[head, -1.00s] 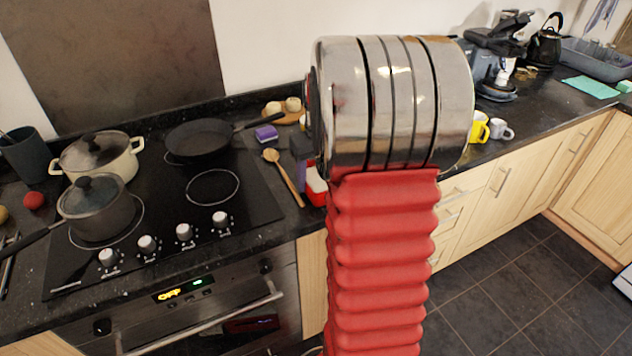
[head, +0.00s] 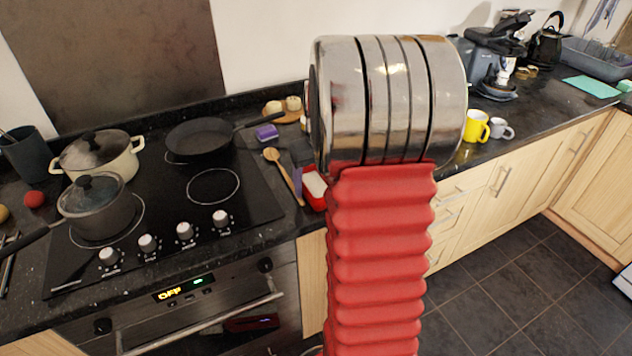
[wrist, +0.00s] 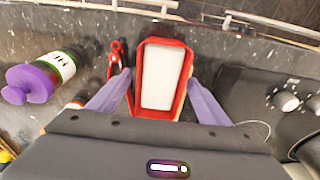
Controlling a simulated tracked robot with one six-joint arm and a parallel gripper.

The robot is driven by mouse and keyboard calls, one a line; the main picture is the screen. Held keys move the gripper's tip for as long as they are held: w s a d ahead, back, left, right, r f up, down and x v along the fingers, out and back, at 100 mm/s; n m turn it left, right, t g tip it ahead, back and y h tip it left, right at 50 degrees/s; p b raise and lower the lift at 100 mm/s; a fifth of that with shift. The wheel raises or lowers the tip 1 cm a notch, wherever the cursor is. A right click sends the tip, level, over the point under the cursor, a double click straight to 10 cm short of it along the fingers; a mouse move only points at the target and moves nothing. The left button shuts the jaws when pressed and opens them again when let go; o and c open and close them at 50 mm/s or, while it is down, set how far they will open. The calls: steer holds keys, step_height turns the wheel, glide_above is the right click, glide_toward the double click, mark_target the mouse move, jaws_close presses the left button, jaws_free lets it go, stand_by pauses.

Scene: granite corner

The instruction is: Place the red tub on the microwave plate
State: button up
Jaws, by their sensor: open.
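The red tub (wrist: 137,92) stands on the dark counter, with a white top or inside, in the middle of the wrist view. In the head view the tub (head: 316,196) is partly hidden by my arm, right of the hob. My gripper (wrist: 160,77) is open, with one purple finger on each side of the tub. Both fingers are close to its sides; I cannot tell whether they touch it. I cannot make out a microwave plate in either view.
A purple-capped bottle (wrist: 48,72) lies left of the tub, and a small red item (wrist: 117,56) is beside it. The hob (head: 211,187) with pots is to the left in the head view. A wooden spoon (head: 284,176) and yellow mug (head: 477,127) are on the counter.

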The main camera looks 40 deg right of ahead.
step_height(320, 180, up, 12)
steer(key=s, duration=0.1)
steer(key=shift+s+a, duration=0.2)
stand_by(0.4)
steer(key=shift+r, duration=0.1)
stand_by(0.5)
steer(key=s+a+n+t, duration=0.1)
steer(key=s+a, duration=0.3)
steer(key=a, duration=0.6)
steer(key=s+a+n+t, duration=0.1)
steer(key=s+a, duration=0.4)
steer(key=a, duration=0.5)
steer(key=s+a+n+t, duration=0.1)
steer(key=s+a, duration=0.3)
steer(key=a, duration=0.6)
steer(key=shift+s+a+t, duration=0.25)
steer(key=shift+a+t, duration=0.15)
steer(key=shift+t, duration=0.2)
steer(key=shift+o, duration=0.2)
